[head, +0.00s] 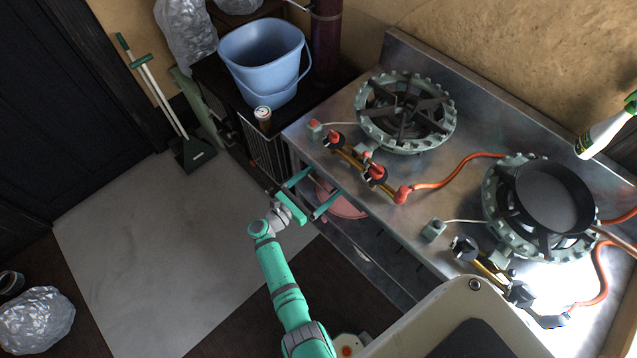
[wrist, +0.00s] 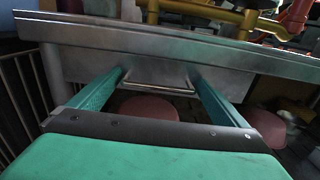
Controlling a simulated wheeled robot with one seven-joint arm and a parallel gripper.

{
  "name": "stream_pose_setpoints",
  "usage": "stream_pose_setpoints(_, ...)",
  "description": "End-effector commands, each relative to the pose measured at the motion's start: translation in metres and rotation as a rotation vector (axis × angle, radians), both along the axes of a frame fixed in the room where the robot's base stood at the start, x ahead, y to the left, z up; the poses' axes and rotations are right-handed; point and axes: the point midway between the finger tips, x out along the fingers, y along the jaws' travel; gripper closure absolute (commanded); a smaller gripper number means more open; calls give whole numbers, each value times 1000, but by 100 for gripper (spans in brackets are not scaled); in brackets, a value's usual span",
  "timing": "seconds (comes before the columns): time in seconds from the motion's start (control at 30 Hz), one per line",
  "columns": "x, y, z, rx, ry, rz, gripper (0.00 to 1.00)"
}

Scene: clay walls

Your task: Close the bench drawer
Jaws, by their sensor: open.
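The bench drawer's grey metal front (wrist: 88,64) shows in the wrist view, under the overhanging edge of the steel bench top (wrist: 200,38). Its bar handle (wrist: 157,89) is in the middle of the front. My gripper (wrist: 160,76) is open and empty, with one green finger on each side of the handle and the tips close to the drawer front. I cannot tell whether they touch it, or how far out the drawer stands. In the head view my gripper (head: 325,181) is at the bench's front left edge, and the drawer is mostly hidden there.
The steel bench (head: 342,165) carries two gas burners, orange hoses and a black pan (head: 555,196). A blue bucket (head: 262,62) stands on a dark unit left of the bench. Pink round things (head: 342,200) lie below the bench. The pale floor (head: 150,250) on the left is clear.

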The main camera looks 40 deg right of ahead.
Motion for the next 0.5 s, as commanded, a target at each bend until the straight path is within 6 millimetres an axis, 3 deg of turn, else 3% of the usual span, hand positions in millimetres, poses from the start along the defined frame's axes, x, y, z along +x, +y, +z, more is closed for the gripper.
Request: stream_pose_setpoints(0.5,-10,87,-1,2,-1,13,0)
